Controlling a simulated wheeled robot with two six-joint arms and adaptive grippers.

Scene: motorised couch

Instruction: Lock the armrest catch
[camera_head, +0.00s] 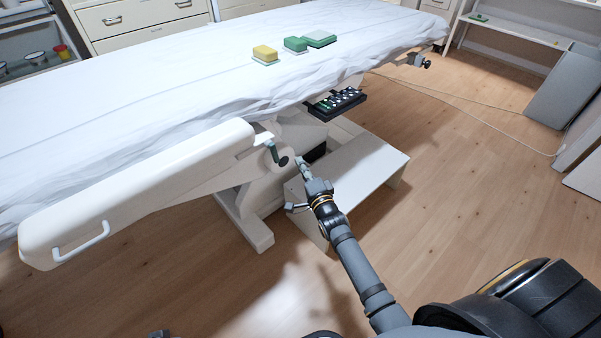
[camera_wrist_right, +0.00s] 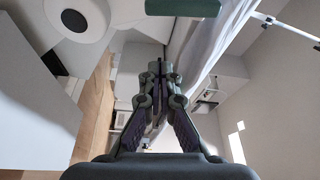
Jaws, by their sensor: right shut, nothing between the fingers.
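The white armrest (camera_head: 140,190) runs along the near side of the couch in the head view, its far end at a pivot. The catch there is a short grey-green lever (camera_head: 273,151) beside a dark round hub (camera_head: 283,161). My right gripper (camera_head: 301,162) is shut and empty, just right of the hub, with a small gap seeming to lie between them. In the right wrist view my fingers (camera_wrist_right: 157,76) are together. A grey-green bar (camera_wrist_right: 183,7), likely the lever, and the dark hub (camera_wrist_right: 74,20) show beyond them at the top.
The couch (camera_head: 150,105) has a white sheet and carries yellow and green blocks (camera_head: 295,45). A keypad (camera_head: 336,104) hangs under its edge. A cable (camera_head: 480,105) lies on the otherwise clear floor at right.

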